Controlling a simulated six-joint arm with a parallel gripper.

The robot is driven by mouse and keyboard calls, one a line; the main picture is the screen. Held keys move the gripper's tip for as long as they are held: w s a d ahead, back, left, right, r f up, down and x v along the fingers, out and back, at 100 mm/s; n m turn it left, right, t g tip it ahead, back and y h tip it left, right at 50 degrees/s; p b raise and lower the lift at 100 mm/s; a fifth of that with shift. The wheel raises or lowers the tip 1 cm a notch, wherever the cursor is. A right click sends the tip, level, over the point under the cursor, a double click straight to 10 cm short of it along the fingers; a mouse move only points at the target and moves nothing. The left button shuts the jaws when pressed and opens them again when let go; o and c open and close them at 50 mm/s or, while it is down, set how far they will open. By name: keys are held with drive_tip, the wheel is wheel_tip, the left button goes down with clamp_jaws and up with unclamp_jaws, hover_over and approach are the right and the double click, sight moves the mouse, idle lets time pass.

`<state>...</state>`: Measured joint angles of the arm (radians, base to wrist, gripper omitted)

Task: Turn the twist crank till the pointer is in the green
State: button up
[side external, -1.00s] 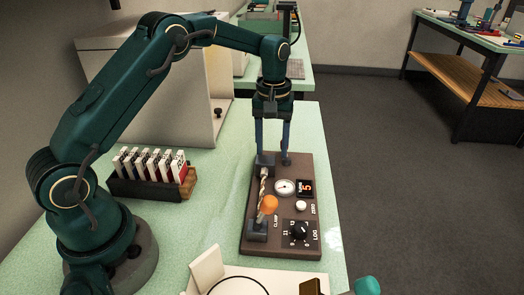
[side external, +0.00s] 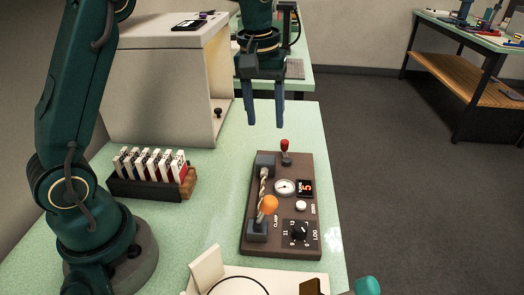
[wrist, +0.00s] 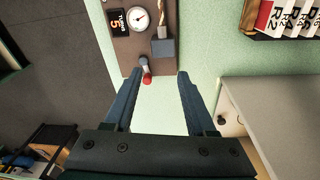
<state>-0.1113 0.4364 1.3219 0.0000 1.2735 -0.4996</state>
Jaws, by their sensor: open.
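The brown tester board (side external: 255,238) lies on the pale green table. The twist crank, with a red knob (side external: 285,143), stands at the board's far end; it also shows in the wrist view (wrist: 146,77). A twisted strand (side external: 263,187) runs between two grey blocks. The display (side external: 305,187) reads 5. My gripper (side external: 265,124) is open and empty, above and clear of the crank; in the wrist view the red knob lies ahead of the fingertips.
An orange ball knob (side external: 268,204) stands by the CLAMP label. A LOG dial (side external: 299,231) and a white button (side external: 300,205) are on the board. A rack of labelled sticks (side external: 150,187) and a beige cabinet (side external: 165,90) stand left. A cream tray (side external: 230,285) lies in front.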

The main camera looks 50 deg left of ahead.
drive_tip(key=s+d+r+m+t, duration=0.1)
drive_tip(key=s+d+m+t, duration=0.1)
drive_tip(key=s, duration=0.7)
drive_tip(key=s+d+r+m+t, duration=0.1)
drive_tip(key=s+d+m, duration=0.1)
drive_tip(key=s, duration=0.7)
drive_tip(key=shift+s+d+t+h, duration=0.2)
drive_tip(key=shift+s+t+h, duration=0.1)
drive_tip(key=shift+s+t, duration=0.1)
drive_tip(key=m, duration=0.2)
hover_over(285, 141)
drive_tip(key=s, duration=0.2)
drive_tip(key=shift+g, duration=0.3)
wheel_tip(285, 141, down, 8)
drive_tip(key=shift+s+r, duration=0.1)
drive_tip(key=shift+s, duration=0.05)
drive_tip(key=shift+x, duration=2.25)
